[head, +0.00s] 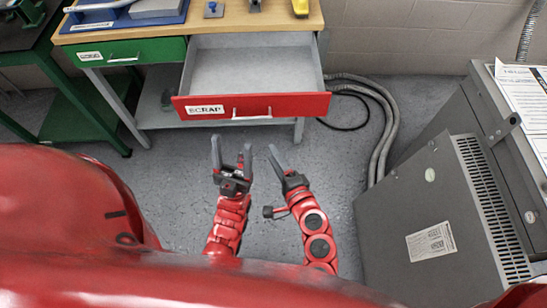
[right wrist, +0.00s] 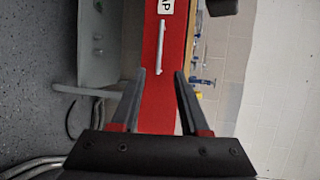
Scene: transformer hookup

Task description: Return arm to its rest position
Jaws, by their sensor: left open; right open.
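My left gripper (head: 232,150) is in the head view, below the open red drawer, with its two fingers apart and nothing between them. My right gripper (head: 277,160) is just to its right, also below the drawer front and empty. In the right wrist view the fingers of my right gripper (right wrist: 163,75) stand apart, with the red drawer front seen beyond them. Both arms reach forward over the floor. Neither gripper is seen touching anything.
The red drawer (head: 310,104), with a label ending in "RAP", is pulled out and looks empty. A wooden-topped workbench (head: 150,38) is behind it. A grey cabinet (head: 420,215) stands at the right, with hoses (head: 385,120) beside it. A green table (head: 60,80) stands at the left.

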